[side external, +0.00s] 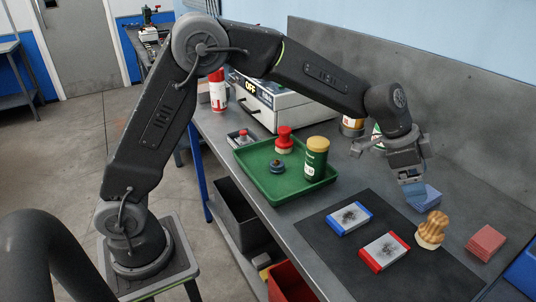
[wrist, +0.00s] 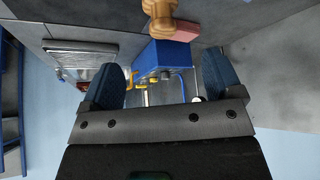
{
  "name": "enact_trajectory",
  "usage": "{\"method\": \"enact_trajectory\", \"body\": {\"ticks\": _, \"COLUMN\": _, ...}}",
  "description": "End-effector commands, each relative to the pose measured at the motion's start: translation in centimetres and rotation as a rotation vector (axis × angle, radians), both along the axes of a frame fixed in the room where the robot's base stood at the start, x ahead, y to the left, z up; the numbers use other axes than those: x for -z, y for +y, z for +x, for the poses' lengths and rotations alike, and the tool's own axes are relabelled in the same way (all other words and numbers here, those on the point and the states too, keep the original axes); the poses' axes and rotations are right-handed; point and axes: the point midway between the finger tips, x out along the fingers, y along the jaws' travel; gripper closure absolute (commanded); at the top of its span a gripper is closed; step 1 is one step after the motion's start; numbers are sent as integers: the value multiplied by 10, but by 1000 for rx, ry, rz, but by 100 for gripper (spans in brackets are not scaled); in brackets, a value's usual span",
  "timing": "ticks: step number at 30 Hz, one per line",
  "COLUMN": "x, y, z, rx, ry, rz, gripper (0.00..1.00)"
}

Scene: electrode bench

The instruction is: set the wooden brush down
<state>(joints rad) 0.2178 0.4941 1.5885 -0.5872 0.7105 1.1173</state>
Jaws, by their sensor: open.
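The wooden brush (side external: 432,229) has a ridged wooden handle and a pale base, and stands upright, handle up, at the right edge of the dark mat (side external: 330,232). Its wooden top (wrist: 160,14) also shows at the upper edge of the wrist view, the rest being cut off. My gripper (side external: 412,190) is behind and above the brush, apart from it. In the wrist view my gripper (wrist: 163,84) has its two blue-padded fingers spread wide, with nothing held between them.
A blue block (side external: 428,199) lies just below my gripper, and a red block stack (side external: 486,242) to the brush's right. Blue-ended (side external: 349,218) and red-ended (side external: 384,251) plates lie on the mat. A green tray (side external: 258,172) holds a green jar (side external: 315,160) and a red-handled stamp (side external: 284,140).

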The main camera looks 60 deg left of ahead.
Motion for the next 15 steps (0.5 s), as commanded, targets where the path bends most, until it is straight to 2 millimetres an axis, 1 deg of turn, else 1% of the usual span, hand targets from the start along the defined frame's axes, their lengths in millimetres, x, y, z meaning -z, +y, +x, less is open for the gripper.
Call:
{"method": "enact_trajectory", "body": {"ticks": 1, "x": -13, "y": 8, "z": -9, "rx": -26, "ry": -1, "rz": 2, "gripper": 15}}
{"method": "enact_trajectory", "body": {"ticks": 2, "x": -20, "y": 13, "z": -16, "rx": -47, "ry": 3, "rz": 3, "gripper": 15}}
{"method": "enact_trajectory", "body": {"ticks": 5, "x": -48, "y": 37, "z": -49, "rx": -138, "ry": 23, "rz": 10, "gripper": 15}}
{"method": "enact_trajectory", "body": {"ticks": 6, "x": -58, "y": 47, "z": -65, "rx": -185, "ry": 32, "rz": 14, "gripper": 15}}
{"method": "enact_trajectory", "body": {"ticks": 8, "x": -70, "y": 62, "z": -90, "rx": -253, "ry": 46, "rz": 21, "gripper": 15}}
{"method": "enact_trajectory", "body": {"ticks": 9, "x": -77, "y": 73, "z": -107, "rx": -301, "ry": 51, "rz": 25, "gripper": 15}}
{"method": "enact_trajectory", "body": {"ticks": 11, "x": -85, "y": 87, "z": -134, "rx": -372, "ry": 62, "rz": 31, "gripper": 15}}
{"method": "enact_trajectory", "body": {"ticks": 12, "x": -88, "y": 96, "z": -151, "rx": -422, "ry": 66, "rz": 34, "gripper": 15}}
{"method": "enact_trajectory", "body": {"ticks": 14, "x": -91, "y": 110, "z": -178, "rx": -498, "ry": 71, "rz": 38, "gripper": 15}}
{"method": "enact_trajectory", "body": {"ticks": 15, "x": -91, "y": 118, "z": -196, "rx": -551, "ry": 74, "rz": 41, "gripper": 15}}
